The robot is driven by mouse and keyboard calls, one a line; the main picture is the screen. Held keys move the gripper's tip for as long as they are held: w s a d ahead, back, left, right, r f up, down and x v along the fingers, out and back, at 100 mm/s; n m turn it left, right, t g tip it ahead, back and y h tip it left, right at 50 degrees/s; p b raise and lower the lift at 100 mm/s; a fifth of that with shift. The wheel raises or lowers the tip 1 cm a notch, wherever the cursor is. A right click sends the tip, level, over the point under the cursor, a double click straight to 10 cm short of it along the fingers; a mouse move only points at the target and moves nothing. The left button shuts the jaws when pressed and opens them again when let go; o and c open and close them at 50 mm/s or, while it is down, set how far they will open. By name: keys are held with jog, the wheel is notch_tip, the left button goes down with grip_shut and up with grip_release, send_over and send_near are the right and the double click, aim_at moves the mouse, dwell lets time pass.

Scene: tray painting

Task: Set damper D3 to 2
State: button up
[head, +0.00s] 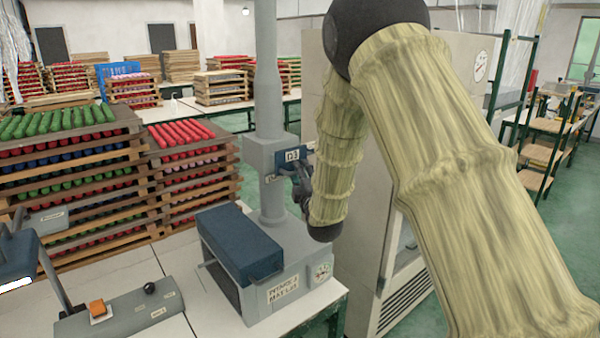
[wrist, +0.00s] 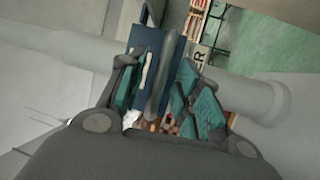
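Damper D3 (head: 292,156) is a dark blue plate with a white "D3" label on the grey vertical pipe (head: 268,95). In the wrist view, a blue plate (wrist: 143,38) lies across the grey pipe (wrist: 75,42), with a grey bar-like lever (wrist: 166,72) in front of it. My gripper (head: 303,180) is close beside the damper in the head view, partly hidden by my arm. In the wrist view my gripper (wrist: 160,85) has its teal-padded fingers apart, one on each side of the lever. Contact with the lever cannot be told. The damper's setting is not readable.
Below the damper stands a grey machine (head: 285,280) with a blue box-shaped top and a dial. Stacked wooden trays of coloured sticks (head: 70,165) stand to the left. A control box (head: 120,312) with an orange switch is at front left. A pale cabinet (head: 370,200) stands behind my arm.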

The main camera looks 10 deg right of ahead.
jog(key=s+f, duration=0.2)
jog(key=s, duration=0.9)
jog(key=shift+d, duration=0.2)
jog(key=shift+f, duration=0.1)
jog(key=s+d+f+m+g, duration=0.1)
jog(key=s+f+m+g, duration=0.3)
jog(key=f, duration=0.7)
jog(key=s+d+f+m+g+h, duration=0.1)
jog(key=s+f+m+g, duration=0.1)
jog(key=s+f, duration=0.7)
jog(key=s+f+m+g, duration=0.3)
jog(key=f, duration=1)
jog(key=s+f+m+g, duration=0.3)
jog(key=s+f, duration=0.2)
jog(key=s, duration=0.6)
jog(key=s+f+m+g, duration=0.3)
jog(key=s+f, duration=0.3)
jog(key=s, duration=0.5)
jog(key=s+f+m+g, duration=0.2)
jog(key=s+f+g, duration=0.3)
jog(key=s, duration=0.7)
jog(key=shift+a+f+m, duration=0.3)
jog(key=shift+f+m, duration=0.1)
jog(key=shift+f, duration=0.2)
